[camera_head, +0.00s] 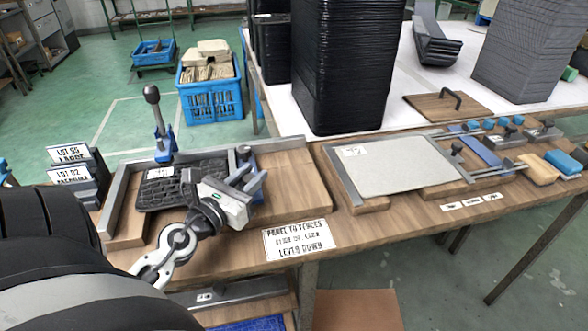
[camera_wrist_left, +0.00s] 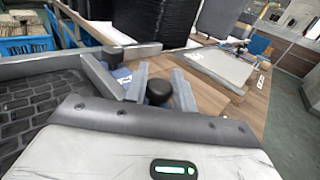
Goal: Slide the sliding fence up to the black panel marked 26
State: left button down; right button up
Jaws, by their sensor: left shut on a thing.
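The black panel (camera_head: 158,191), with a brick-like surface and a small white label too small to read, lies in the wooden tray at the left. It also shows in the left wrist view (camera_wrist_left: 40,108). The grey sliding fence (camera_head: 233,162) stands at the panel's right side; it shows in the left wrist view (camera_wrist_left: 100,76) too. Any gap between them is hard to judge, partly hidden by my gripper. My left gripper (camera_head: 250,182) is shut on the fence's black knob (camera_wrist_left: 160,92), with a finger on either side. My right gripper is not in view.
A grey fixed rail (camera_head: 116,188) edges the tray at the left. A blue clamp with a dark knob (camera_head: 160,128) stands behind the panel. Bare wood (camera_head: 295,180) lies right of the fence. A pale panel (camera_head: 382,163) lies farther right, and tall black stacks (camera_head: 345,65) stand behind.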

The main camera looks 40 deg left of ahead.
pick_arm(q)
jog(key=s+a, duration=0.1)
jog(key=s+b, duration=0.1)
jog(key=shift+s+a+f, duration=0.3)
jog(key=shift+a, duration=0.1)
jog(key=shift+s+a+r, duration=0.1)
jog(key=shift+r, duration=0.1)
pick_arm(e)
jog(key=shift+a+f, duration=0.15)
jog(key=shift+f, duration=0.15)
pick_arm(q)
jog(key=c, duration=1.2)
grip_release()
jog(key=shift+s, duration=0.1)
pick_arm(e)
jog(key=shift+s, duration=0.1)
